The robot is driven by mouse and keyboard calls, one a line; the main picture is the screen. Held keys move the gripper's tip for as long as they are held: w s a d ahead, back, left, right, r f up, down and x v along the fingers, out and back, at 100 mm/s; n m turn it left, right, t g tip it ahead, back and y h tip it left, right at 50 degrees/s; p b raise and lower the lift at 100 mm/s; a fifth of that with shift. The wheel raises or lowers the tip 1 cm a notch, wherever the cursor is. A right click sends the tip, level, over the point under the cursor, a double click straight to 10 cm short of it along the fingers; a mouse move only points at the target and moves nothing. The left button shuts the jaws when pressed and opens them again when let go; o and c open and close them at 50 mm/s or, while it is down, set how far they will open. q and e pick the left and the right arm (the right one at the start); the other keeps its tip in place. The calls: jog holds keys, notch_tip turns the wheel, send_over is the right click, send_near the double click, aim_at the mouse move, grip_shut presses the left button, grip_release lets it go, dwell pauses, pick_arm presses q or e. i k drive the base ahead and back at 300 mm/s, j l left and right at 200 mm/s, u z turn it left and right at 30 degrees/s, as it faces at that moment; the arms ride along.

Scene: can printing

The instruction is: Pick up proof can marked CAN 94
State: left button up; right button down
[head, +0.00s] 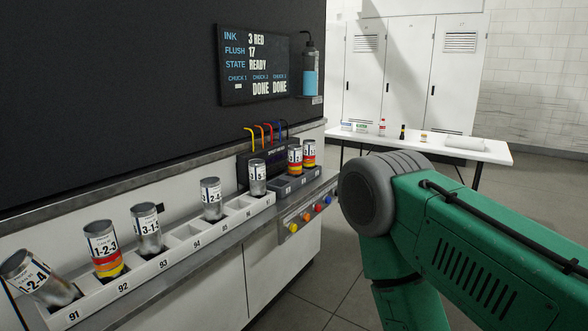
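A white rack (182,238) with numbered slots runs along the bench at the left. The slot marked 94 (197,246) looks empty. Further cans stand beyond 94, one at about 95 (211,199) and one near the far end (257,178). Two banded cans, left (294,160) and right (309,154), stand in the dark chuck block. No can number is readable on the cans. Neither gripper is in view.
My green arm fills the right foreground. A black screen (254,65) reads chucks 2 and 3 DONE. Coloured buttons (305,217) sit on the bench front. A white table (430,148) with small items stands behind. Open floor lies below the bench.

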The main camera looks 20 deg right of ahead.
aim_at(295, 152)
jog(key=i+l, duration=0.15)
jog(key=l, duration=0.2)
jog(key=i+l, duration=0.15)
jog(key=l, duration=0.2)
jog(key=i+l, duration=0.15)
jog(key=l, duration=0.2)
jog(key=i+l, duration=0.15)
jog(key=l, duration=0.2)
jog(key=i+l, duration=0.15)
jog(key=l, duration=0.2)
